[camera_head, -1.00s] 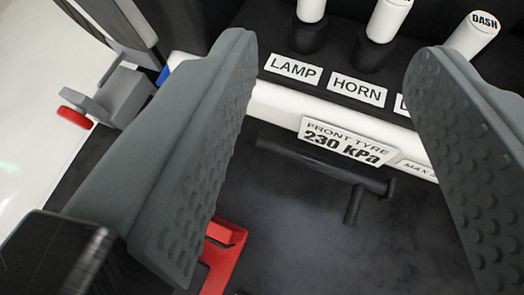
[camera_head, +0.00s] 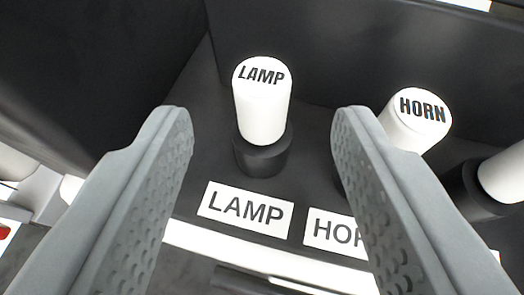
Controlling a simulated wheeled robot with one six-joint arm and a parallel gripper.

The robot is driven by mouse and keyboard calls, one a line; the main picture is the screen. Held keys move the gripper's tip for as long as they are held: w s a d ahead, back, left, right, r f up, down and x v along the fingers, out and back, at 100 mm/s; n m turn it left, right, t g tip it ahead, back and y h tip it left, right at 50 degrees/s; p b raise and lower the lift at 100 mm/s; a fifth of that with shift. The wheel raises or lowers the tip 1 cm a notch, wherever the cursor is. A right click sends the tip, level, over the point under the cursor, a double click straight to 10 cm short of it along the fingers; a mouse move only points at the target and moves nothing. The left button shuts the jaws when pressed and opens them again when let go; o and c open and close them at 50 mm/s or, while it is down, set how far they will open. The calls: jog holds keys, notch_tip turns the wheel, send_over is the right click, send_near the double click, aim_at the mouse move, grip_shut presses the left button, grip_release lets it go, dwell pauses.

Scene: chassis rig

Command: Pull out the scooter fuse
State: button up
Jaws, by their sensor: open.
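A white cylindrical fuse marked LAMP (camera_head: 262,112) stands upright in a black round socket (camera_head: 262,158). A second white fuse marked HORN (camera_head: 412,122) stands to its right, its socket partly hidden behind my right finger. A third white fuse (camera_head: 505,172) is cut by the right edge, with no marking readable on it. My gripper (camera_head: 265,120) is open and empty. In the picture its two grey fingertips lie either side of the LAMP fuse, with a gap on both sides. I cannot tell whether the tips are level with the fuse in depth.
A LAMP label plate (camera_head: 245,209) and a partly covered HORN plate (camera_head: 335,232) lie in front of the sockets. A dark wall (camera_head: 350,55) rises behind the fuses, and another dark surface stands at the left. A white strip (camera_head: 215,242) runs along the front edge.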

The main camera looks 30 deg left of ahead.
aim_at(264, 100)
jog(key=shift+x, duration=2.65)
grip_shut()
jog(key=shift+r, duration=0.3)
jog(key=shift+r, duration=2.25)
jog(key=shift+r, duration=2.45)
